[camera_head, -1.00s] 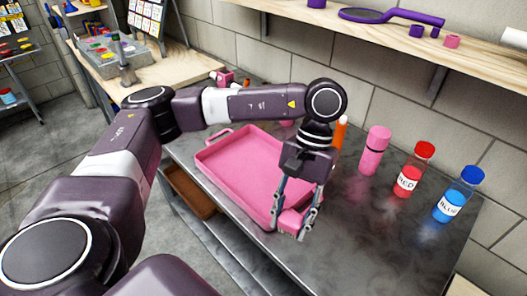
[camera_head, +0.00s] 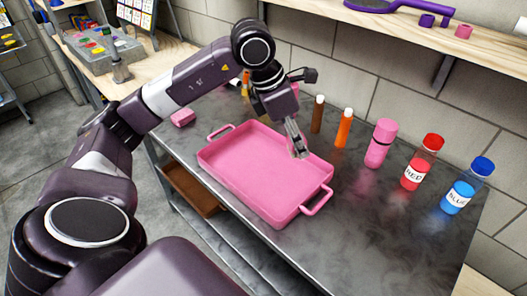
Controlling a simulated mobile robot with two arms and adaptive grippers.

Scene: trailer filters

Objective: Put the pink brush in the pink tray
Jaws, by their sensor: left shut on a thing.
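The pink tray (camera_head: 250,178) lies on the dark metal table, with a handle at each end. My left gripper (camera_head: 299,150) hangs over the tray's far rim. Its fingers look close together, and the thing between them cannot be made out. I cannot pick out the pink brush for certain. A small pink block-like thing (camera_head: 183,117) lies on the table left of the tray; I cannot tell whether it is part of a brush. My right gripper is not in view.
A wooden shelf (camera_head: 490,55) hangs above. The table's front right is clear.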

